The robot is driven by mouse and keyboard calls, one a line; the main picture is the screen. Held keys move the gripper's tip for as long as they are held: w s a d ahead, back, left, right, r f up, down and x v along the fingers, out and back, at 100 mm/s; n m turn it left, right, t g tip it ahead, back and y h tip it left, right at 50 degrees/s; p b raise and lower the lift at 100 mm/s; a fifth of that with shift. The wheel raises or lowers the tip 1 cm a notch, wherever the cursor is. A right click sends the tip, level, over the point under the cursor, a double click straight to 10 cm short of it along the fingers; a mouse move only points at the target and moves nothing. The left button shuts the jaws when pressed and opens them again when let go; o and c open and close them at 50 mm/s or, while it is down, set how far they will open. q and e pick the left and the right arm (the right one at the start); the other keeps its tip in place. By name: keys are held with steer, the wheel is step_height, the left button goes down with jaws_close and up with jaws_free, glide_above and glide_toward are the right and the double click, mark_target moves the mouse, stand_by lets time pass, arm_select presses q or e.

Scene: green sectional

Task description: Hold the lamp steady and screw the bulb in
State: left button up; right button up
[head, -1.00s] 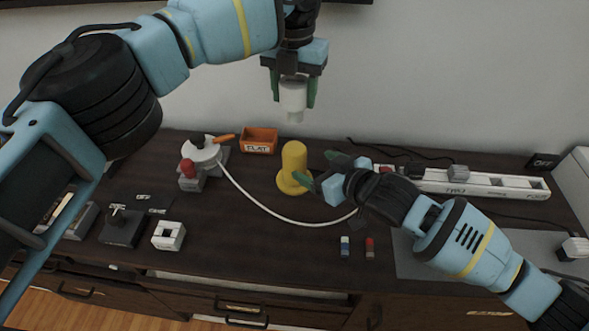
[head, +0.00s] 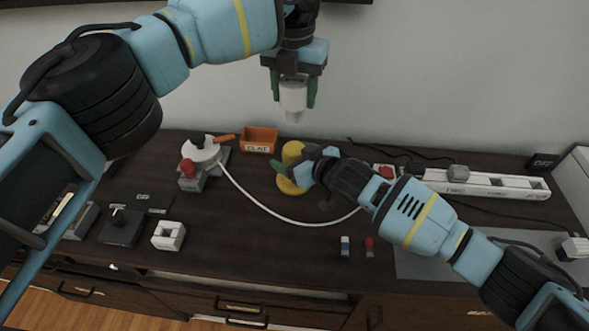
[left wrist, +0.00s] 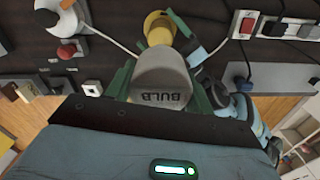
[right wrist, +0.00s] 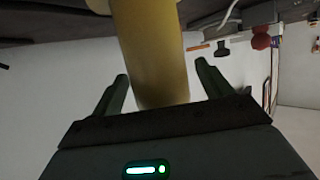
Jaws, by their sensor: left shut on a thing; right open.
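The yellow lamp (head: 292,152) stands upright near the middle of the dark cabinet top, with a round base. My left gripper (head: 294,103) is shut on the white bulb (head: 292,94), held narrow end down above the lamp. In the left wrist view the bulb (left wrist: 162,80) reads "BULB", with the lamp (left wrist: 160,30) beyond it. My right gripper (head: 298,168) is open at the lamp's stem and partly covers it in the head view. In the right wrist view the lamp (right wrist: 150,50) lies between the open fingers, with a gap visible on each side.
A white power strip (head: 490,186) lies to the right. An orange tray (head: 259,139) and a device with a red knob (head: 188,170) stand to the left. A white cord (head: 270,212) curves in front of the lamp. A white block (head: 168,236) sits front left.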

mark_target(294, 123)
steer(key=c, duration=1.5)
arm_select(q)
steer(key=shift+f, duration=2.5)
arm_select(e)
steer(key=shift+o, duration=0.2)
arm_select(q)
steer(key=shift+f, duration=0.9)
steer(key=shift+f, duration=0.55)
